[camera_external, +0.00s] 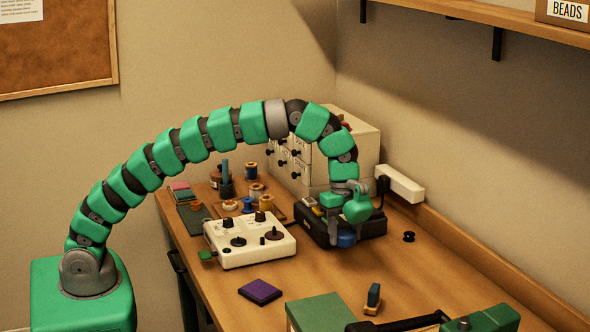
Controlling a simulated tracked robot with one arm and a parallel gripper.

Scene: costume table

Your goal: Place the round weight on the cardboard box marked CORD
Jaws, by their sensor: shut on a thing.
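My gripper (346,222) is at the end of my green arm, above the right-hand part of the table, pointing down. It is shut on a small blue round thing (347,239), which looks to be the round weight. The blue thing is in front of a low black case, and I cannot tell whether it touches the case or the table. My fingers hide its upper part. No box marked CORD shows in this view.
A white control box (250,239) with black knobs stands left of my gripper, a white drawer cabinet (357,140) behind. The black case (373,226) is close by. A BEADS box (565,11) sits on the shelf.

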